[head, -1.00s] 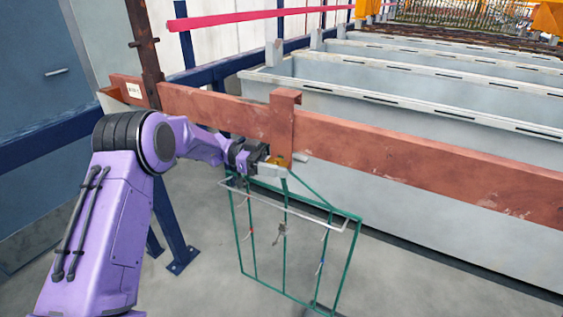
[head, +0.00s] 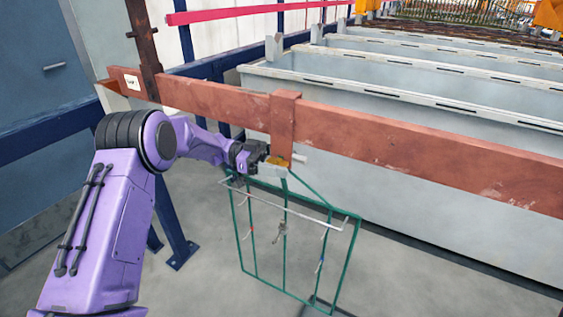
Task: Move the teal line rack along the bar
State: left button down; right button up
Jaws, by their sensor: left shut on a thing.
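The teal line rack (head: 348,262) is a thin green wire frame with a pale crossbar and a few small parts clipped on it. It hangs below the copper-brown bar (head: 400,137) from a brown hook (head: 283,122) that sits over the bar's top edge. My left gripper (head: 272,163) is shut at the rack's top, just under the hook, by a yellowish piece; its fingertips are small and partly hidden. My right gripper is not in view.
Long grey tanks (head: 400,100) stand in rows behind the bar. A dark rusty post (head: 143,50) rises at the bar's left end, above blue steel framing (head: 178,235). The grey floor around the rack is clear. A pink rail (head: 230,15) runs at the back.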

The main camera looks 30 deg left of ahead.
pick_arm(q)
jog(key=shift+r, duration=0.35)
jog(key=d+p, duration=0.3)
jog(key=d, duration=0.9)
dwell(1.0)
jog(key=shift+d, duration=0.15)
jog(key=d+p, duration=0.1)
jog(key=d, duration=1.1)
jog(key=shift+p, duration=0.4)
dwell(0.6)
